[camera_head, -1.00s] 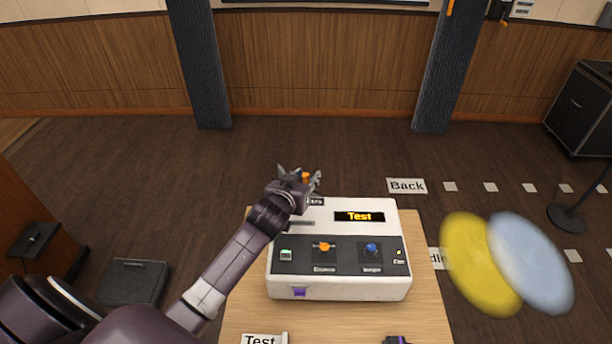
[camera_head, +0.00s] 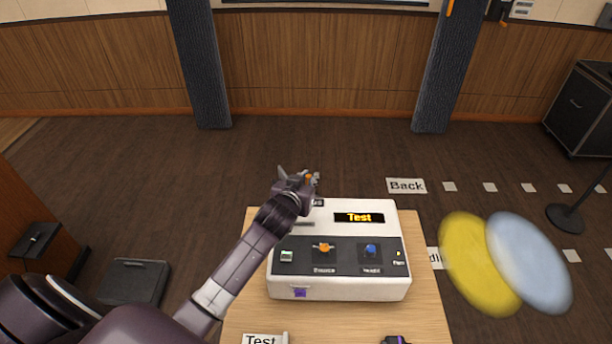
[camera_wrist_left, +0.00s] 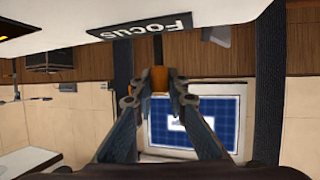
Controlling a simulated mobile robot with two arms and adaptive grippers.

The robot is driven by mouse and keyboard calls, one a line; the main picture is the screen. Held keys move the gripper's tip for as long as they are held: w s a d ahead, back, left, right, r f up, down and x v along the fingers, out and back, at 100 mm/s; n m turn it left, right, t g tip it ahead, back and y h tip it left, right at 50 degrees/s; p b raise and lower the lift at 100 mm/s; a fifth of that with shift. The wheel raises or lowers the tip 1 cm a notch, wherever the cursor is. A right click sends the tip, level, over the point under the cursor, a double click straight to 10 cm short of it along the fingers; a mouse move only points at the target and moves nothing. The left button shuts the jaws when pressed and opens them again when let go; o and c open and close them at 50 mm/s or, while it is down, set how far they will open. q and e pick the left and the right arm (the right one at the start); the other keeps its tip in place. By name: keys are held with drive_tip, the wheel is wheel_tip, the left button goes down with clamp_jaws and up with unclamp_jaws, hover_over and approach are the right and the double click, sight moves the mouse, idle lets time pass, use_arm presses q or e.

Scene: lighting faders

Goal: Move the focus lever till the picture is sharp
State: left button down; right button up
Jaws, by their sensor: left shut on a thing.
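A white control box (camera_head: 340,292) with a dark front panel and an orange "Test" display stands on a wooden table. In the left wrist view, a "Focus" label (camera_wrist_left: 138,27) is on the box's edge, with an orange focus lever (camera_wrist_left: 160,78) beside it. My left gripper (camera_head: 308,178) is at the box's back left corner, shut on that lever; its fingertips also show in the left wrist view (camera_wrist_left: 157,92). Behind them is a blue grid picture (camera_wrist_left: 222,97) with a white shape. Two overlapping discs, yellow (camera_head: 468,265) and pale blue (camera_head: 535,265), look soft-edged at the right.
The panel carries an orange knob (camera_head: 323,247) and a blue knob (camera_head: 371,250). A "Test" card (camera_head: 262,340) lies at the table's front. A "Back" floor label (camera_head: 406,186) is beyond the table. A black cabinet (camera_head: 585,110) and a stand base (camera_head: 567,217) are at the right.

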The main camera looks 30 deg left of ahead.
use_arm(q)
drive_tip(key=shift+w+d+m+y, duration=0.25)
drive_tip(key=shift+d+m+y, duration=0.05)
drive_tip(key=shift+d+y, duration=0.15)
drive_tip(key=c, duration=1.9)
unclamp_jaws()
drive_tip(key=v, duration=1.2)
drive_tip(key=shift+a+r, duration=0.15)
